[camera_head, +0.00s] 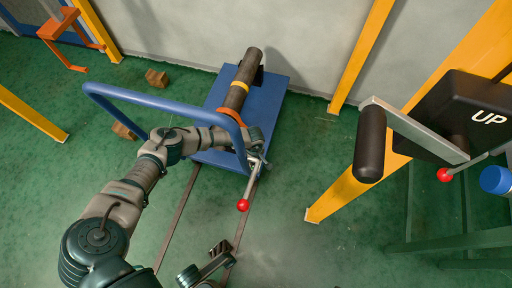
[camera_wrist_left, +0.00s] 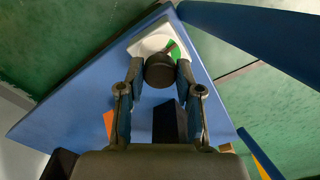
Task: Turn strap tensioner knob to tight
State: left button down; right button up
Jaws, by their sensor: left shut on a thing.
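The knob (camera_wrist_left: 160,71) is dark and round, seen between my left fingertips in the left wrist view. Behind it is a white dial plate (camera_wrist_left: 149,45) with a green patch and a small reddish mark, partly hidden by the knob. My left gripper (camera_wrist_left: 160,66) is shut on the knob, with one finger on each side. In the head view the left gripper (camera_head: 254,139) is at the near right corner of the blue cart (camera_head: 268,103); the knob is hidden there. My right gripper (camera_head: 207,268) shows partly at the bottom edge; its opening is unclear.
A dark pipe (camera_head: 243,78) with a yellow band and an orange strap (camera_head: 234,116) lies on the cart. The cart's blue handle rail (camera_head: 150,100) arches around my left arm. A yellow post and black UP box (camera_head: 465,110) stand right.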

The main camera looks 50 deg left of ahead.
pick_arm(q)
jog(key=shift+w+a+r+m+b, duration=0.1)
jog(key=shift+m+b, duration=0.15)
jog(key=shift+m, duration=0.9)
jog(key=shift+w+m+b, duration=0.1)
jog(key=shift+m+b, duration=0.15)
jog(key=shift+m, duration=0.9)
jog(key=c, duration=0.8)
grip_release()
jog(key=shift+s, duration=0.1)
jog(key=shift+o, duration=0.2)
notch_tip(320, 180, up, 12)
jog(key=shift+f, duration=0.2)
